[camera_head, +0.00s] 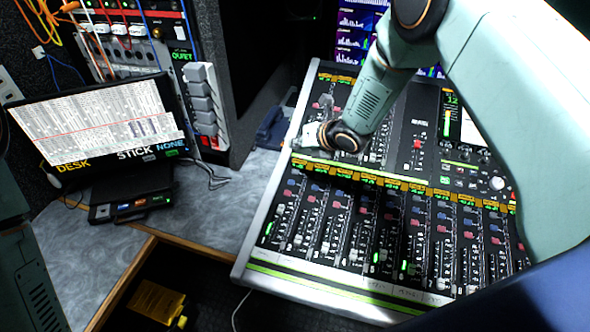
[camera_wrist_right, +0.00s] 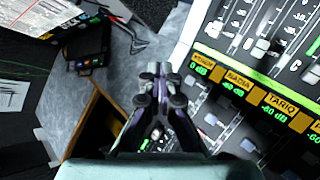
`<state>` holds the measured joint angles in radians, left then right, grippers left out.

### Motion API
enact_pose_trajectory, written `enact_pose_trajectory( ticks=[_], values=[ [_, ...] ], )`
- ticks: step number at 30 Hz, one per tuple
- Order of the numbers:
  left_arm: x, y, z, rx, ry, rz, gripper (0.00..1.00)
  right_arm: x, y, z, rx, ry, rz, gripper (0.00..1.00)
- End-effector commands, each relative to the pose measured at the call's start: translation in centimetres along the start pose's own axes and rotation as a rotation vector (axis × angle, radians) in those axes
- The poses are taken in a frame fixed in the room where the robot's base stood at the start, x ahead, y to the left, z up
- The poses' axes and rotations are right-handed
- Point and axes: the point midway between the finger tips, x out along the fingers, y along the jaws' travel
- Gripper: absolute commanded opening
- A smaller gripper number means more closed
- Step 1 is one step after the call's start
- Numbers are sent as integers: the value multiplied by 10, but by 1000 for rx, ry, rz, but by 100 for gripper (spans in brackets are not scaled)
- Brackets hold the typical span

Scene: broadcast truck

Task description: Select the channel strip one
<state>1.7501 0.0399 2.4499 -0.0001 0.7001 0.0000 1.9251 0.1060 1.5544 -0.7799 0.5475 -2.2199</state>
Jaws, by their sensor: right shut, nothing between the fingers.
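The mixing console (camera_head: 300,262) fills the right half of the head view, with a front bank of several channel strips under a row of yellow labels. The leftmost front strip (camera_head: 277,222) is likely channel strip one; its number is too small to read. My right gripper (camera_head: 302,146) is shut and empty near the console's left edge, around the label row. In the right wrist view its closed fingers (camera_wrist_right: 160,72) cover part of the console's left edge, beside the label reading 0 dB (camera_wrist_right: 200,69). Contact cannot be told. My left gripper is out of view; only part of that arm shows.
A tilted monitor (camera_head: 100,120) and a small black box (camera_head: 130,203) with lit buttons stand on the grey desk (camera_head: 205,205) at left. A cabled rack (camera_head: 135,45) stands behind. A yellow object (camera_head: 157,302) lies below the desk. Bare desk lies left of the console.

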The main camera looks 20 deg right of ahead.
Motion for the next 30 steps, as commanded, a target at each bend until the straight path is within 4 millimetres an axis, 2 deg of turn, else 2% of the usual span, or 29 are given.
enact_pose_trajectory(
  ticks=[8,24,30],
  values=[
    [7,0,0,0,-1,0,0,8,-4,-4,-1,0,0,0],
    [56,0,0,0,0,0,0,55,-36,-35,-1,0,0,0],
    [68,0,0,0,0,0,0,65,-43,-42,0,0,0,0]
  ],
)
